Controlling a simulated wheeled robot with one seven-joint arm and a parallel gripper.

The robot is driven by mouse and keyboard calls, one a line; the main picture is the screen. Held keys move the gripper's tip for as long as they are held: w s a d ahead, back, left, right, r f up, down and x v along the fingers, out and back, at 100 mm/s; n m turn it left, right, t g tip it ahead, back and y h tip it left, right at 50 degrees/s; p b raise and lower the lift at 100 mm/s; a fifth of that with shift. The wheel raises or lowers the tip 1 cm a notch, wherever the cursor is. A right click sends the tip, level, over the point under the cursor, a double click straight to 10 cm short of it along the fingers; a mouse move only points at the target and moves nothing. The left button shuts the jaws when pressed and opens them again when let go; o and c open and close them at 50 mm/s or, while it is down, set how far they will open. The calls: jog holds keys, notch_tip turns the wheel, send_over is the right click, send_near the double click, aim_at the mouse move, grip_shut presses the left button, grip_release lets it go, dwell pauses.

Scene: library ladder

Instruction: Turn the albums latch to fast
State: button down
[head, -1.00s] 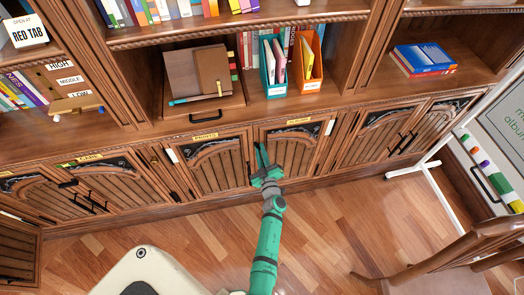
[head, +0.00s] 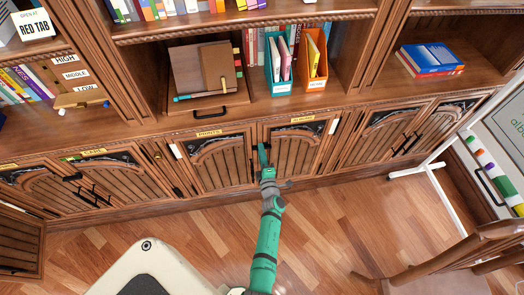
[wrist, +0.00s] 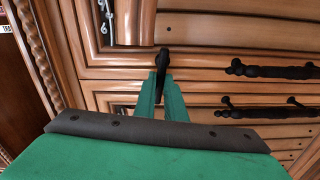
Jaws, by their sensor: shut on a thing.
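The albums cupboard door (head: 293,156) stands shut in the lower row of the head view, under a small yellow label (head: 303,119). My gripper (head: 263,150) is at the upper left edge of this door. In the wrist view my green fingers (wrist: 162,78) are closed on a small black latch (wrist: 162,60).
Black handles (wrist: 270,70) lie to the right of my fingers in the wrist view. The prints door (head: 220,163) is just left. A shelf ledge with orange (head: 314,62) and teal file boxes is above. A wooden chair (head: 450,255) stands at lower right; floor between is clear.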

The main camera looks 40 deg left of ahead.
jog(key=shift+f+n, duration=0.2)
jog(key=shift+n, duration=0.7)
jog(key=c, duration=1.8)
grip_release()
jog(key=shift+s, duration=0.1)
jog(key=v, duration=1)
jog(key=shift+s+d, duration=0.25)
